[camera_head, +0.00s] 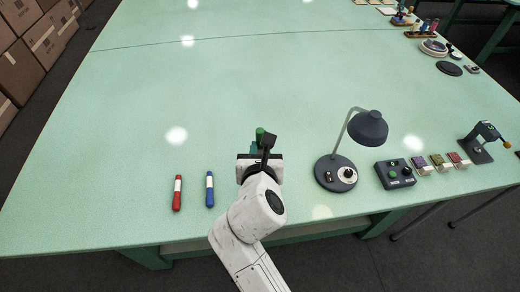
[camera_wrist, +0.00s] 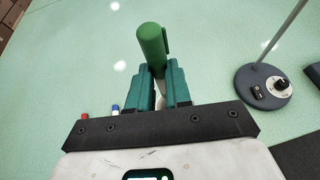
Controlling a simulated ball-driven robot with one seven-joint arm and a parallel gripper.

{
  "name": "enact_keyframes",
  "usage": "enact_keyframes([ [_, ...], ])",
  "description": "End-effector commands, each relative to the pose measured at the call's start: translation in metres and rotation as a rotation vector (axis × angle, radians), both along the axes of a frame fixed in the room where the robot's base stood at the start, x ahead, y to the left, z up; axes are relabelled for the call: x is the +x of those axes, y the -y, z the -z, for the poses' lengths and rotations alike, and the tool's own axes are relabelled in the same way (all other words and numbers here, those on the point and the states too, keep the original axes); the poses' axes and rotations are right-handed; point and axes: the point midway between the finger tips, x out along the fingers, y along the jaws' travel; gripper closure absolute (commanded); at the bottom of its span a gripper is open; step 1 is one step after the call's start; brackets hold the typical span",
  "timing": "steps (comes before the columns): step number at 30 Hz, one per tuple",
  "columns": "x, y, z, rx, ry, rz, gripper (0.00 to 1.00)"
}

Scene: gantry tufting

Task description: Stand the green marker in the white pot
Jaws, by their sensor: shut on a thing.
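The green marker (camera_wrist: 152,45) stands up between the teal fingers of my gripper (camera_wrist: 160,82) in the wrist view. The fingers are shut on it, and its green cap end points up and away. Part of its white body shows between the fingers; its lower end is hidden. In the head view, the green top of the marker (camera_head: 260,134) shows just beyond my gripper (camera_head: 257,149), over the table left of the lamp. I see no white pot in either view; my arm hides part of the table.
A red marker (camera_head: 177,193) and a blue marker (camera_head: 210,189) lie left of my arm near the front edge. A desk lamp (camera_head: 336,173) and a control box (camera_head: 395,174) stand to the right. The green table (camera_head: 200,95) is clear beyond my gripper.

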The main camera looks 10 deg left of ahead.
Motion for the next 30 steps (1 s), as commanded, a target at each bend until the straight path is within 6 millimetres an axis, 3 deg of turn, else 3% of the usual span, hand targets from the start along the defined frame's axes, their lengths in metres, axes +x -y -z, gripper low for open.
enact_keyframes([
  [30,0.0,0.0,0.062,-0.001,-0.001,0.001,1.0],
])
